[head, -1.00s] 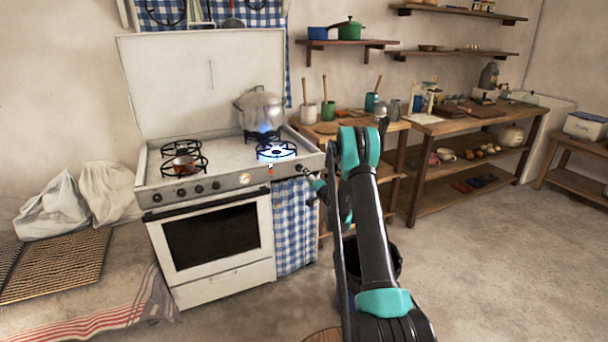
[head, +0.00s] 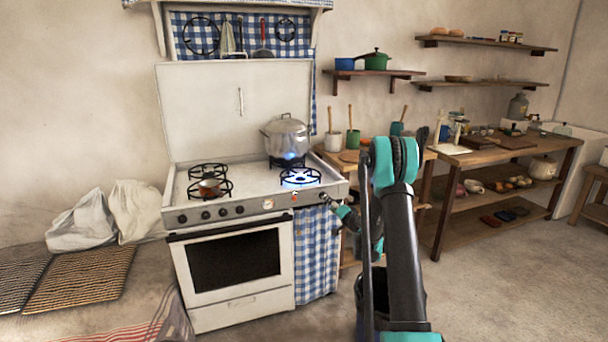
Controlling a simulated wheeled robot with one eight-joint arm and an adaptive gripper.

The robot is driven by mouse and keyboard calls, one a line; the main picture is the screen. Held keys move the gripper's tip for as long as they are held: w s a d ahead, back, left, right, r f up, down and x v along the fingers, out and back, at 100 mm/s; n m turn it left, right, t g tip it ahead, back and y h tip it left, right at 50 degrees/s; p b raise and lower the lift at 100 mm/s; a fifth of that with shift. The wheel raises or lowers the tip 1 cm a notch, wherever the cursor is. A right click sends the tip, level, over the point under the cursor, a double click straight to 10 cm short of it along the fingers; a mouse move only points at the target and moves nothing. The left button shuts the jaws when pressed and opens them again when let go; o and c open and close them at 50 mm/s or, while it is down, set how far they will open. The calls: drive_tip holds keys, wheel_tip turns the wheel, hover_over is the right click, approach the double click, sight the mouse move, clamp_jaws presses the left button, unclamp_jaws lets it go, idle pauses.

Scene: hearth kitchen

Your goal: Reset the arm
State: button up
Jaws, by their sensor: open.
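My arm (head: 403,235), black with teal joints, rises from the bottom right of the head view and bends over in front of the wooden counter. My gripper (head: 329,200) is small in view, beside the front right corner of the white stove (head: 250,207). It is open, and nothing shows in it. Its fingertips are close to the stove's front panel; whether they touch it I cannot tell.
A lidded steel pot (head: 286,137) stands on the back right burner. Blue flames show there and at the front right burner (head: 299,177). Floor at right (head: 500,285) is clear.

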drive_tip(key=s+a+r+n+g, duration=0.2)
drive_tip(key=s, duration=0.6)
drive_tip(key=s+a+r+n+g, duration=0.2)
drive_tip(key=s+r, duration=0.1)
drive_tip(key=s, duration=0.5)
drive_tip(key=s+a+r+n+g, duration=0.2)
drive_tip(key=s+g, duration=0.1)
drive_tip(key=s, duration=0.6)
drive_tip(key=s+d+f+g+h, duration=0.1)
drive_tip(key=s+d+f+h, duration=0.1)
drive_tip(key=s, duration=0.8)
drive_tip(key=s+d+f+n+g+h, duration=0.1)
drive_tip(key=s+d, duration=0.3)
drive_tip(key=s, duration=0.6)
drive_tip(key=s+d+f+g+h, duration=0.2)
drive_tip(key=s+d+f+h, duration=0.1)
drive_tip(key=s, duration=0.7)
drive_tip(key=shift+f+g+h, duration=0.3)
drive_tip(key=shift+f+h, duration=0.1)
drive_tip(key=shift+f, duration=0.1)
drive_tip(key=shift+a, duration=0.1)
